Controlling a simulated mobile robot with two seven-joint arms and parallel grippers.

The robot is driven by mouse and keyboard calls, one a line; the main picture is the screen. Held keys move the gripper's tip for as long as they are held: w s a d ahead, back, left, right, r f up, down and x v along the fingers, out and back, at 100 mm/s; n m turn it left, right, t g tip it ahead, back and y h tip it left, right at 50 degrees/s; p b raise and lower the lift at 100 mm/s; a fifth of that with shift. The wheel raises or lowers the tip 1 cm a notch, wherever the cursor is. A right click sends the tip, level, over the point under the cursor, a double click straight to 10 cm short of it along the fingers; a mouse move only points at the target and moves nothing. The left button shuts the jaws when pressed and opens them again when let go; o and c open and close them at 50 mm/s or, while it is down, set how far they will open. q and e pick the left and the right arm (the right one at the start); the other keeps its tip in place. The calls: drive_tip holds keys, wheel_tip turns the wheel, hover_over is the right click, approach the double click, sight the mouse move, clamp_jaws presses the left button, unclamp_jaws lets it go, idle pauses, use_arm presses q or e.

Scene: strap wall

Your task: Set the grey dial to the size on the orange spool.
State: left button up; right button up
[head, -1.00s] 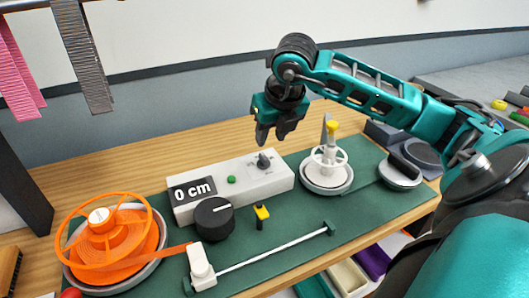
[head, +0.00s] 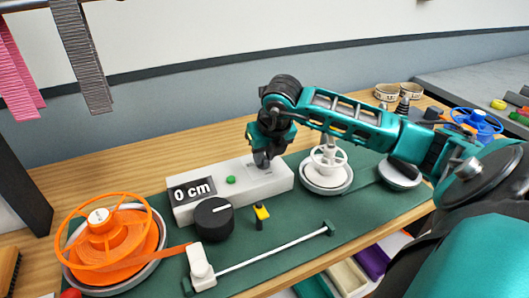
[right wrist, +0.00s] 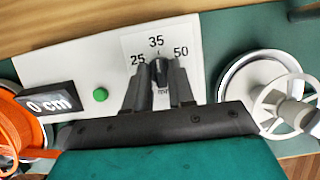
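The grey dial (right wrist: 160,73) sits on the white box (right wrist: 75,60), below the marks 25, 35 and 50, with its pointer toward 35. My right gripper (right wrist: 160,80) is over it with one finger on each side. Gaps show between the fingers and the dial, so it looks open around it. In the head view my right gripper (head: 262,163) hides most of the dial. The orange spool (head: 108,243) lies in a grey dish at the left; the print on its white hub is too small to read. My left gripper is not in view.
The box has a green button (head: 231,180) and a display (head: 192,191) reading 0 cm. A black knob (head: 214,219), a yellow-topped piece (head: 261,214) and a white rod (head: 275,249) are in front. A white spool (head: 326,165) stands right of the box. A blue spool (head: 477,123) is farther right.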

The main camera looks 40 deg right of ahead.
clamp_jaws()
